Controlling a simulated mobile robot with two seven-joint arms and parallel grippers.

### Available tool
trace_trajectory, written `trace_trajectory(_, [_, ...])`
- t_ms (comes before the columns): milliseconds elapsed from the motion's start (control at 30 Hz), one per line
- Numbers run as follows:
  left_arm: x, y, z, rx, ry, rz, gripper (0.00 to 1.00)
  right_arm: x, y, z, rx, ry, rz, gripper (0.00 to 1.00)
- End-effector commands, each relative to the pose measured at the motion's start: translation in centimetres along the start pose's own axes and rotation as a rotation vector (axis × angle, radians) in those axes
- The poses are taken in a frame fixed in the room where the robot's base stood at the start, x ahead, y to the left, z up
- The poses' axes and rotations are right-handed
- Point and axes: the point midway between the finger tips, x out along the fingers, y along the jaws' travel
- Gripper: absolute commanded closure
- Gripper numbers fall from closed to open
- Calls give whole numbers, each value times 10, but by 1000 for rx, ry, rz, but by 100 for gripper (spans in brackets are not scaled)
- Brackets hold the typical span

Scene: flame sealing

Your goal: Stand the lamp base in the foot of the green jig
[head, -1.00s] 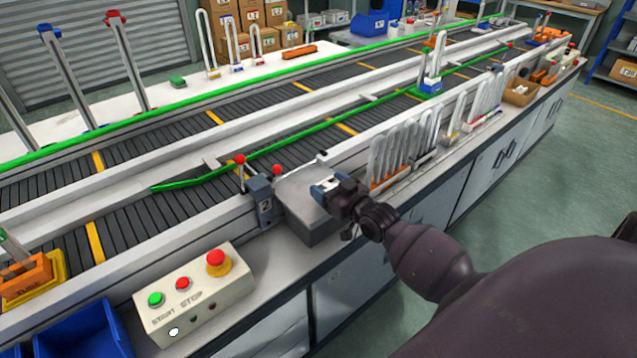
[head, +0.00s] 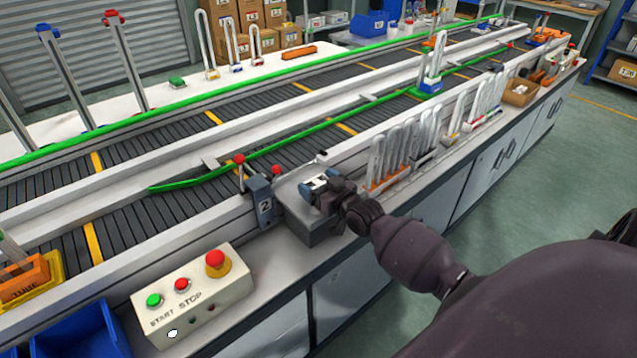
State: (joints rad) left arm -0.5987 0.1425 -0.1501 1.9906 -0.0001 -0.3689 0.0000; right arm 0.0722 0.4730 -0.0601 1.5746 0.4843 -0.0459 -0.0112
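My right gripper (head: 317,186) is above the grey box at the front edge of the conveyor bench. Its fingertips look blue with a white patch between them; I cannot tell whether they are apart or hold something. My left gripper is out of view. On the white table behind the conveyor stand tall grey posts, one with a blue head (head: 48,29) and one with a red head (head: 113,18). A further post (head: 14,122) is cut off by the left edge, its head hidden. I cannot make out a green jig or a lamp base for certain.
The grey box (head: 305,222) lies under my gripper. To its right stands a rack of clear tubes (head: 390,160). The control box (head: 195,295) and blue bin (head: 80,335) are front left. Green rails (head: 260,150) run along the conveyor.

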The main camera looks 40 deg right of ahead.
Motion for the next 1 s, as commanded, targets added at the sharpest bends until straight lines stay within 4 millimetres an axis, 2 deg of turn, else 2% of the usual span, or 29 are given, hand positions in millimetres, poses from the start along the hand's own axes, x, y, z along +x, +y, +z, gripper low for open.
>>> trace_trajectory(100, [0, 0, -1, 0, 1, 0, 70, 0, 0, -1, 0, 1, 0, 2])
trace_trajectory(467, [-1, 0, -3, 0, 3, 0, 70, -4, 0, -4, 0, 1, 0, 2])
trace_trajectory(667, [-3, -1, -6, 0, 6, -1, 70, -32, 0, -4, 0, 0, 0, 2])
trace_trajectory(1000, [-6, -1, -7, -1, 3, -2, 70, -91, 0, -3, 0, 0, 0, 2])
